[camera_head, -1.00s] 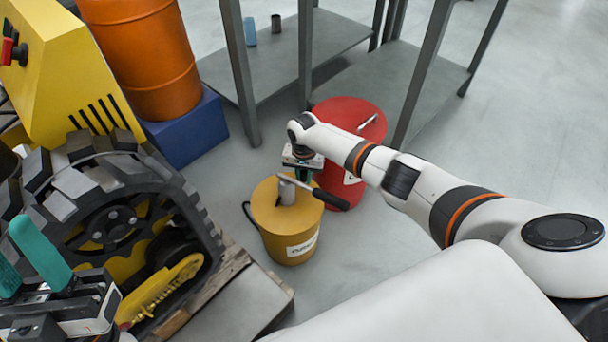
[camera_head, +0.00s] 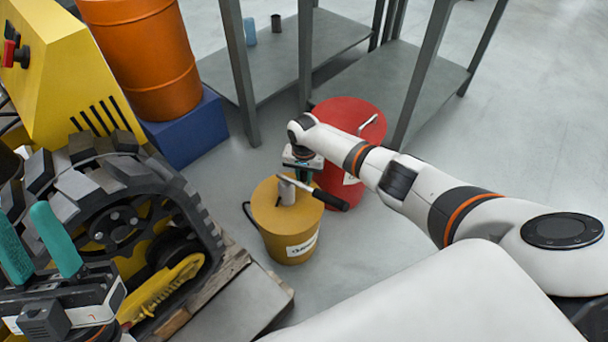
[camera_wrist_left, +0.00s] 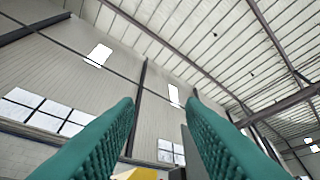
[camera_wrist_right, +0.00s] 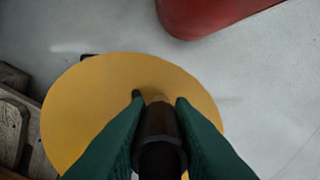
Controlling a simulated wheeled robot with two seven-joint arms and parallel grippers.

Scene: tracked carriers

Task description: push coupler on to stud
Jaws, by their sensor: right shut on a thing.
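My right gripper (camera_head: 303,176) is over the yellow bucket (camera_head: 290,240), shut on a dark cylindrical piece (camera_wrist_right: 160,140) seen nearly end-on in the right wrist view. I cannot tell whether this piece is the coupler. A pale upright cylinder (camera_head: 286,190) stands on the lid. A lever with a black grip (camera_head: 332,200) slants out to the right, close to the gripper. My left gripper (camera_head: 38,245) is at the left beside the tracked carrier (camera_head: 110,220); its green fingers point up, apart and empty in the left wrist view (camera_wrist_left: 163,105). I cannot make out the stud.
A red drum (camera_head: 345,120) stands just behind the yellow bucket. A grey shelf unit (camera_head: 270,75) is beyond. An orange barrel (camera_head: 150,60) stands on a blue block (camera_head: 185,130). A wooden pallet (camera_head: 215,290) lies under the track. Floor at the right is open.

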